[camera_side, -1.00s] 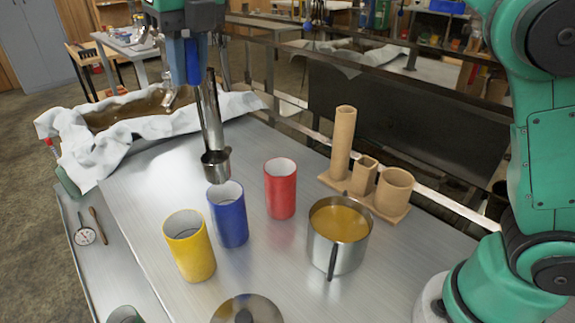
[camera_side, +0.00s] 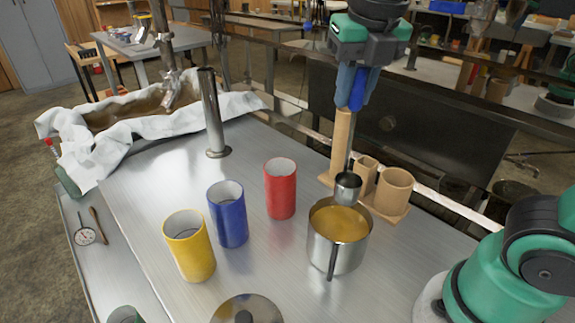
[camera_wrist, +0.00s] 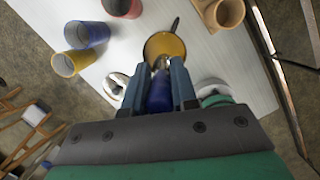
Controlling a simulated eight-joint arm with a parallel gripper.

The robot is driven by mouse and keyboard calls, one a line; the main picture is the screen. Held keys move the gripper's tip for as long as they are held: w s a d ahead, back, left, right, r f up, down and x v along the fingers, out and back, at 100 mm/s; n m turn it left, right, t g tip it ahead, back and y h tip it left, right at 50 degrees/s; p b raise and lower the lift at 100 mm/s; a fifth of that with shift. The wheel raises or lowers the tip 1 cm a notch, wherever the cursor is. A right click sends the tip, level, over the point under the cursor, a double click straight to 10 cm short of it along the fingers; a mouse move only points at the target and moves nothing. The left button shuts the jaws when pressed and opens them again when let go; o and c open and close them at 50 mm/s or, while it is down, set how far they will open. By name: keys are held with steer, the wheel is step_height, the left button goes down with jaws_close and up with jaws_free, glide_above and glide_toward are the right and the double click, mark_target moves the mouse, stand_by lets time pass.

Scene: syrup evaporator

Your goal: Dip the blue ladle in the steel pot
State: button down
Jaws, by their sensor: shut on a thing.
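My gripper (camera_side: 352,92) is shut on the blue handle of the ladle and holds it upright; the grip also shows in the wrist view (camera_wrist: 160,92). The blue ladle's steel cup (camera_side: 348,186) hangs just above the back rim of the steel pot (camera_side: 336,255), towards its right side. The pot stands on the metal table and holds amber liquid. In the wrist view the pot's liquid (camera_wrist: 165,45) lies just beyond the fingertips. The ladle's cup is partly hidden there.
A red cup (camera_side: 280,190), a blue cup (camera_side: 228,215) and a yellow cup (camera_side: 189,247) stand left of the pot. A wooden holder (camera_side: 396,192) with tubes stands close behind the pot. A steel post (camera_side: 213,115) rises at the back. A lid (camera_side: 262,312) lies in front.

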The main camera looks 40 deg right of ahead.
steer(key=s+a+x, duration=0.1)
steer(key=s+x, duration=0.1)
steer(key=x, duration=0.9)
steer(key=shift+f, duration=0.5)
steer(key=shift+r, duration=0.1)
stand_by(1.6)
steer(key=shift+w+d+r+v, duration=0.1)
steer(key=shift+w+d+v, duration=0.2)
steer(key=shift+v, duration=1.45)
steer(key=shift+w+d+r+v, duration=0.1)
steer(key=shift+w+v, duration=0.25)
steer(key=shift+v, duration=1.35)
steer(key=shift+w+d+r+v, duration=0.15)
steer(key=shift+w+v, duration=0.2)
steer(key=shift+v, duration=1.4)
steer(key=shift+a, duration=0.15)
